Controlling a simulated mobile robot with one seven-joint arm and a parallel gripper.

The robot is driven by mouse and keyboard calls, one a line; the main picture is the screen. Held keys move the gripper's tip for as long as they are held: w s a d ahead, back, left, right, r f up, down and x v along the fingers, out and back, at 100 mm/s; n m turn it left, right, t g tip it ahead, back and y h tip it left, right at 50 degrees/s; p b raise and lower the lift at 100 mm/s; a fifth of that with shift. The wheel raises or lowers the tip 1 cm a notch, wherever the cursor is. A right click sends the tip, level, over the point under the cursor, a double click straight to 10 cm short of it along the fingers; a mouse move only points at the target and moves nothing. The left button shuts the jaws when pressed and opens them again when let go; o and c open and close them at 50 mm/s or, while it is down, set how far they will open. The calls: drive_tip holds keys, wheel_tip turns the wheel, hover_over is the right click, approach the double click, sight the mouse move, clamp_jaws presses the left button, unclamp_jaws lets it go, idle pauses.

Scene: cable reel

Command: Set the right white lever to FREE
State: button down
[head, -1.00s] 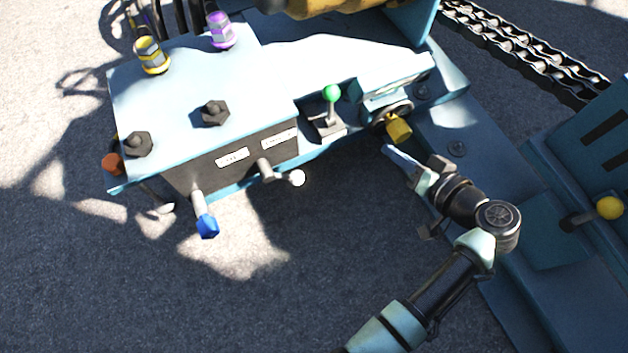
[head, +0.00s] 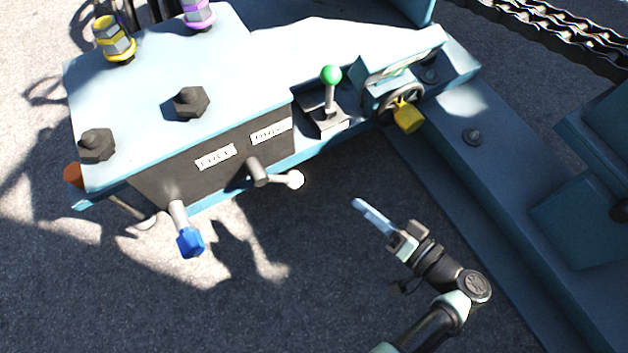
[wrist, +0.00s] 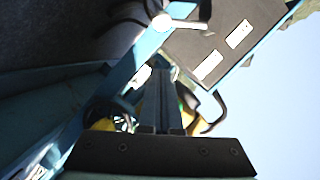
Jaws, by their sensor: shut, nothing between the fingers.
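The white-knobbed lever (head: 284,179) sits on the dark front panel of the blue box, below the right label plate (head: 270,130). The label text is too small to read. A blue-knobbed lever (head: 188,240) hangs down to its left, under the left label plate (head: 215,157). My gripper (head: 359,206) is shut and empty, to the right of and below the white knob in the head view, apart from it. Its closed fingers (wrist: 160,100) point towards the panel in the wrist view.
A green-knobbed lever (head: 330,76) stands on the ledge right of the box. A yellow padlock (head: 407,117) hangs at a round wheel. Blue frame beams lie to the right, a chain (head: 545,35) at the top right. Open ground lies below the panel.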

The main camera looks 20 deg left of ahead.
sight(280, 179)
drive_tip(key=s+f+b+x, duration=0.1)
drive_tip(key=b+x, duration=0.5)
drive_tip(key=x, duration=0.7)
drive_tip(key=shift+s+a+f, duration=0.25)
drive_tip(key=shift+s, duration=0.35)
drive_tip(key=shift+s, duration=0.1)
